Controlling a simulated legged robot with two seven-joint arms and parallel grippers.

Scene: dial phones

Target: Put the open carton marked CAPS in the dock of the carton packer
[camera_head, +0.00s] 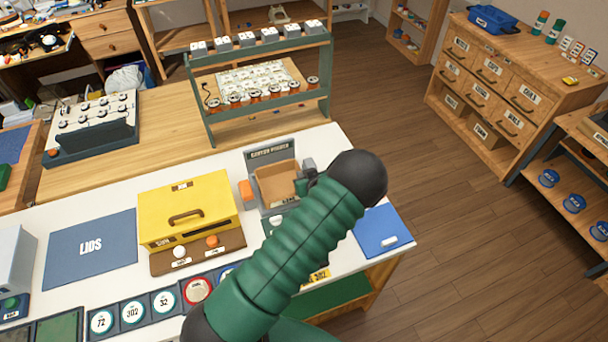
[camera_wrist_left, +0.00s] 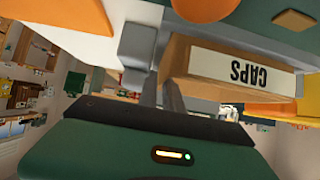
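The open carton (camera_head: 275,187), plain brown cardboard, shows within the grey frame of the carton packer (camera_head: 268,153) on the white table. My left gripper (camera_head: 306,178) is at the carton's right side, mostly hidden behind my green arm. In the left wrist view a grey finger (camera_wrist_left: 138,55) stands close beside the carton's end. The other finger is largely hidden behind the carton, so its grip is unclear. My right gripper is not in view.
A yellow box (camera_head: 185,208) with a handle stands left of the packer, with a blue LIDS mat (camera_head: 90,249) farther left. A blue panel (camera_head: 380,232) lies to the right. A green rack (camera_head: 262,85) stands behind.

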